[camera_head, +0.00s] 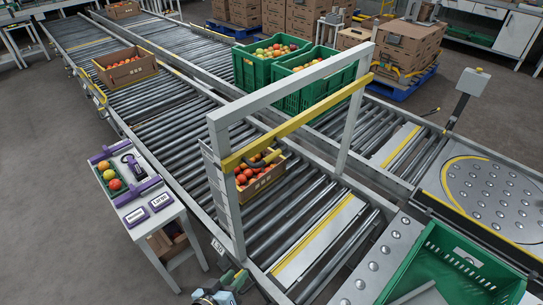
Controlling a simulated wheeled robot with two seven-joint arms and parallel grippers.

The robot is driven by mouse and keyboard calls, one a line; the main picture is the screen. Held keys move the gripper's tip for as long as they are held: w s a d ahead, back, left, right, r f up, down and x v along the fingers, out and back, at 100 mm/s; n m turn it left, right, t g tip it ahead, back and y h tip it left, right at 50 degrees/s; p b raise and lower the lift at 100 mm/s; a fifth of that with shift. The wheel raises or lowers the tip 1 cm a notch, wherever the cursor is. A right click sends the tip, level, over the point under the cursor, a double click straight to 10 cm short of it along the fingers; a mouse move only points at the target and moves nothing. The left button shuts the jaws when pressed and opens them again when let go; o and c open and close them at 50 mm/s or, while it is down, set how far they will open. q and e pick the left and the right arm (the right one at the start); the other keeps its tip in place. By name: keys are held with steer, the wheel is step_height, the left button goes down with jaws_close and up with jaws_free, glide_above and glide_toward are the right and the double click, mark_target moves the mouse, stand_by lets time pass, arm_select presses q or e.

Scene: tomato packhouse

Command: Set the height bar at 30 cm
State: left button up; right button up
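The height bar (300,125) is a yellow bar across a light grey gantry frame (290,86) over the near roller conveyor. Its left end meets the left post beside a white marked scale (214,175). The scale marks are too small to read, so I cannot tell the bar's height. A cardboard box of tomatoes (262,181) sits on the rollers at the gantry, partly hidden by the bar. My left gripper (236,279) is low at the bottom edge, near the foot of the left post and well below the bar. Its finger opening is unclear. My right gripper is out of view.
A side table (165,212) with a small tomato tray and purple-edged labels stands left of the gantry. Green crates of tomatoes (285,103) stand behind it. A green crate (420,262) is at bottom right. Another tomato box (127,84) sits farther up the conveyor.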

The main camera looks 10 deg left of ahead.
arm_select(q)
steer(key=w+d+r+n+t+h, duration=0.1)
steer(key=w+r+t, duration=0.1)
steer(key=r, duration=0.5)
steer(key=w+d+r+n+t, duration=0.2)
steer(key=r, duration=0.6)
steer(key=n+t+p, duration=0.1)
steer(key=n+t, duration=0.2)
glide_toward(271, 157)
steer(key=shift+h, duration=0.3)
steer(key=x, duration=0.3)
steer(key=p+x, duration=0.1)
steer(key=x, duration=0.6)
steer(key=shift+w+a+f, duration=0.15)
steer(key=shift+w+f, duration=0.15)
steer(key=shift+w, duration=0.05)
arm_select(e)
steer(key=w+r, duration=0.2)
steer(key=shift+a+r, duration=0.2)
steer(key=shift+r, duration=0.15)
arm_select(q)
jaws_close()
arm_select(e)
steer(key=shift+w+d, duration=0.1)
